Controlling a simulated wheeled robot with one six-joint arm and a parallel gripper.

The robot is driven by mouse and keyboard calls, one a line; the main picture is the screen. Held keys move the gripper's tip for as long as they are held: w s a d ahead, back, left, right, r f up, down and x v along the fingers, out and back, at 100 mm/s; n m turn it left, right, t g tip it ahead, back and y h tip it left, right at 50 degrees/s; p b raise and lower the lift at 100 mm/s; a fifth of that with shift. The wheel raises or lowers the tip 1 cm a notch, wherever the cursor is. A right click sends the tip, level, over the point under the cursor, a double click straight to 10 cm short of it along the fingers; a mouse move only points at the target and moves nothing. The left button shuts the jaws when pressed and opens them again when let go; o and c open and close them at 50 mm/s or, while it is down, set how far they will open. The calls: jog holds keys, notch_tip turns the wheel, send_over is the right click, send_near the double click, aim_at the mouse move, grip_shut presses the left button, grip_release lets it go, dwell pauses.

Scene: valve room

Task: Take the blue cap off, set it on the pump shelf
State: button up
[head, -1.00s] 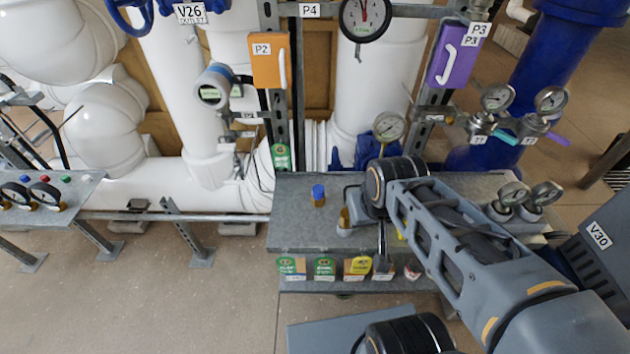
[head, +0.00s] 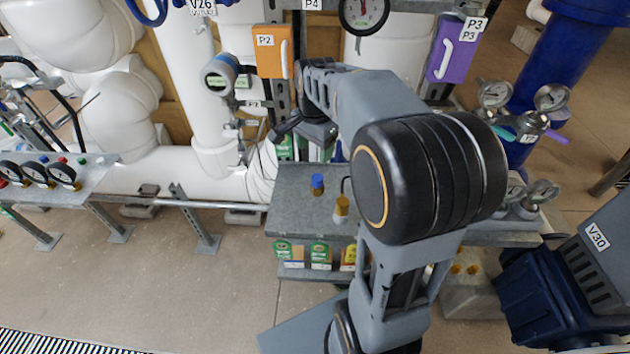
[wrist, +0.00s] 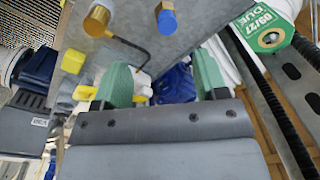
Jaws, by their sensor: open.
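The blue cap (head: 317,181) sits on a short brass fitting (head: 317,191) standing up from the grey pump shelf (head: 290,215). In the wrist view the blue cap (wrist: 167,20) is at the top centre, beyond my fingers. My gripper (wrist: 163,78) is open, with green pads apart and no object held between them.
A second brass fitting (head: 341,207) stands just right of the cap; a thin bent rod (wrist: 125,42) rises near it in the wrist view. Orange box P2 (head: 270,52) hangs behind my gripper. Gauges (head: 541,193) stand at the shelf's right. The shelf's left front is clear.

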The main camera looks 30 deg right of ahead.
jog(key=w+d+m, duration=0.2)
send_over(318, 177)
jog(key=shift+m+g, duration=0.3)
jog(key=shift+m, duration=0.1)
jog(key=f, duration=0.7)
jog(key=shift+a+f, duration=0.2)
jog(key=shift+f, duration=0.05)
jog(key=shift+d+f, duration=0.15)
jog(key=shift+f, duration=3.25)
jog(key=c, duration=0.9)
jog(key=shift+r, duration=0.15)
